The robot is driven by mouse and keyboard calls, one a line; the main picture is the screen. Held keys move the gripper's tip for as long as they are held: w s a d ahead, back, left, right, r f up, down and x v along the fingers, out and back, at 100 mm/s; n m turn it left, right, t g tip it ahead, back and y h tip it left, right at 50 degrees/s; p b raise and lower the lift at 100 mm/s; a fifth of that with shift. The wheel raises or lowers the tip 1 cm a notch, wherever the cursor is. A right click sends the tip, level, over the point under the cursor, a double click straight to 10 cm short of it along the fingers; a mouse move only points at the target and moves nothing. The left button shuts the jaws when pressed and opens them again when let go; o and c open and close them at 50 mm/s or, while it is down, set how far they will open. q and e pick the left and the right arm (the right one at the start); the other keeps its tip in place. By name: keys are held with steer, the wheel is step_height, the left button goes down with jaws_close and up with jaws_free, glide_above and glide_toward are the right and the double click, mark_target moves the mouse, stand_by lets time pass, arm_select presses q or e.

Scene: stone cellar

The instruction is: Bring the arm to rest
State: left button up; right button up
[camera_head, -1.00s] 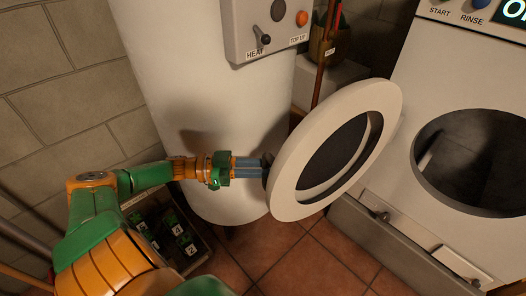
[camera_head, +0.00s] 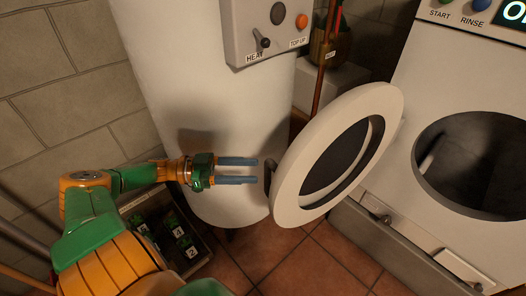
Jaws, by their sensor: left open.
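My left arm comes in from the lower left, and its gripper (camera_head: 254,171) is open and empty. Its two blue fingers point right, apart, in front of the white cylindrical tank. The fingertips stop just short of the dark handle (camera_head: 268,172) on the left edge of the round white washer door (camera_head: 286,196). A small gap shows between them. The door stands open, swung out to the left of the washer. My right gripper is not in view.
The white washer (camera_head: 395,190) with its dark round opening (camera_head: 470,165) stands at the right. The white tank (camera_head: 175,70) with a control panel (camera_head: 270,30) stands behind my gripper. A crate (camera_head: 205,247) with several green-and-black items sits on the floor below my arm. Tiled floor (camera_head: 300,265) is clear below the door.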

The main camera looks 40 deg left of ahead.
arm_select(q)
steer(key=shift+v, duration=1.15)
